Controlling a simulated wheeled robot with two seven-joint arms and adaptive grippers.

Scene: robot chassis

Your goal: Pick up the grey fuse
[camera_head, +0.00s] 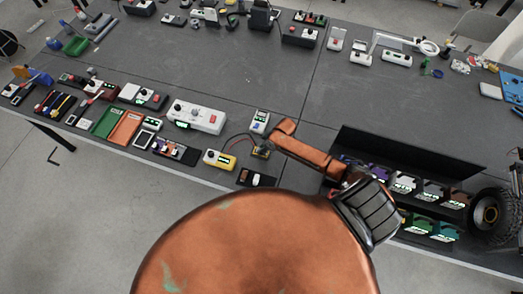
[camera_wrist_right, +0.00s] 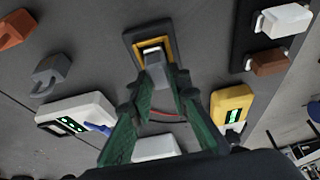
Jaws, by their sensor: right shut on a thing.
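The grey fuse (camera_wrist_right: 156,72) shows in the right wrist view between the tips of my right gripper (camera_wrist_right: 164,80), whose dark green fingers are shut on it. Just beyond it is a black holder with a yellow frame (camera_wrist_right: 132,40). I cannot tell whether the fuse is still seated in that frame or clear of it. In the head view my right gripper (camera_head: 261,151) is small and dark, low over the front of the bench, beyond my copper-coloured arm. The fuse is not clear there. My left gripper is not in view.
A yellow meter (camera_head: 218,159) and a small white device (camera_head: 260,120) stand close to my right gripper. A dark panel (camera_head: 257,180) lies by the bench's front edge. A black rack (camera_head: 410,150) with several coloured blocks is at the right. The bench middle (camera_head: 250,75) is clear.

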